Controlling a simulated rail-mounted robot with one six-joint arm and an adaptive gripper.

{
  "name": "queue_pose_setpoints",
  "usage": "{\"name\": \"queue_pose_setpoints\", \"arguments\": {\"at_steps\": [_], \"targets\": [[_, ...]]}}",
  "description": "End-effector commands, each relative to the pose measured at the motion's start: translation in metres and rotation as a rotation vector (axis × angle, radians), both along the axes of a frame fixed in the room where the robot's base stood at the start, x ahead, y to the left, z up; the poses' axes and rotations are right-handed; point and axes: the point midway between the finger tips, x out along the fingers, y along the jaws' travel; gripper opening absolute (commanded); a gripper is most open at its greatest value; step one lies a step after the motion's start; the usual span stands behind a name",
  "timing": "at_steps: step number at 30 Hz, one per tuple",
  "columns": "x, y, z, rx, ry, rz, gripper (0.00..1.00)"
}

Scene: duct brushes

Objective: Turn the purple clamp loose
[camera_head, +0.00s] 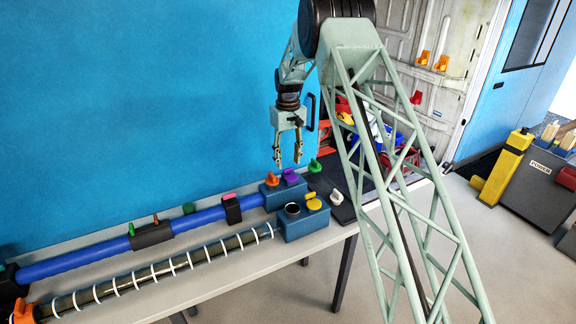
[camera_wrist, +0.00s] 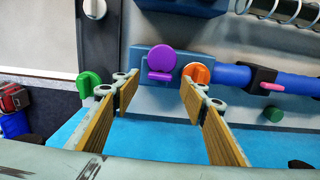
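The purple clamp (camera_head: 291,176) sits on a blue block (camera_head: 284,192) at the back of the bench. In the wrist view the purple clamp (camera_wrist: 160,60) shows a round knob and a flat bar beneath it. My gripper (camera_head: 288,163) is open and empty, pointing down just above the purple clamp. In the wrist view my gripper (camera_wrist: 157,88) has its two fingers wide apart, with the clamp between and beyond their tips. I see no contact. An orange clamp (camera_wrist: 197,73) sits close by the right finger, on the same block.
A green clamp (camera_wrist: 88,83) lies near the left finger. A blue pipe (camera_head: 100,258) runs left from the block. A second block (camera_head: 304,224) with a yellow clamp (camera_head: 313,202) stands in front. The blue wall (camera_head: 130,100) is close behind.

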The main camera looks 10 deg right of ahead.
Motion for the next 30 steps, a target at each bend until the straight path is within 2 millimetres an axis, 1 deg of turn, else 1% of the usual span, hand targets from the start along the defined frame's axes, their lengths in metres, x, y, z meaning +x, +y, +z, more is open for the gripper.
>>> {"name": "queue_pose_setpoints", "arguments": {"at_steps": [1,9,15,21,30], "targets": [[0.001,0.0,0.009,0.0,-0.003,0.0,0.4],[0.001,0.0,0.049,0.0,-0.003,0.0,0.4],[0.0,0.0,0.071,0.0,-0.001,0.0,0.4],[0.0,0.0,0.084,0.001,-0.002,0.0,0.4],[0.0,0.0,0.086,0.0,-0.001,0.0,0.4]]}}
